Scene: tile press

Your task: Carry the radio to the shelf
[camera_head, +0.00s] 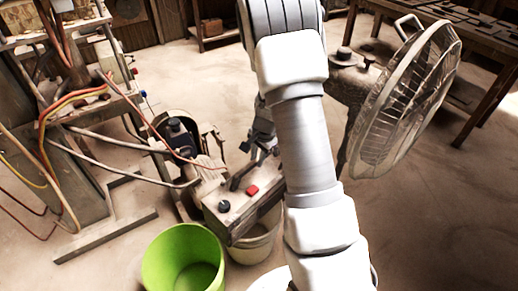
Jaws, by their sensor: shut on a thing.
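The box with a red button, a black knob and a dark top handle, which looks like the radio (240,208), is near the middle of the view. It is tilted and seems to hang above a pale bucket. My gripper (258,158) is at its handle and shut on it. My arm hides the radio's right end and part of the gripper. A low wooden shelf (214,38) stands against the back wall, but I cannot tell if it is the task's shelf.
A green bucket (165,262) and a pale bucket (252,248) stand below the radio. A machine with hoses (75,170) fills the left. A large caged fan (405,100) stands right, before a dark table (465,30). Open floor lies at right front.

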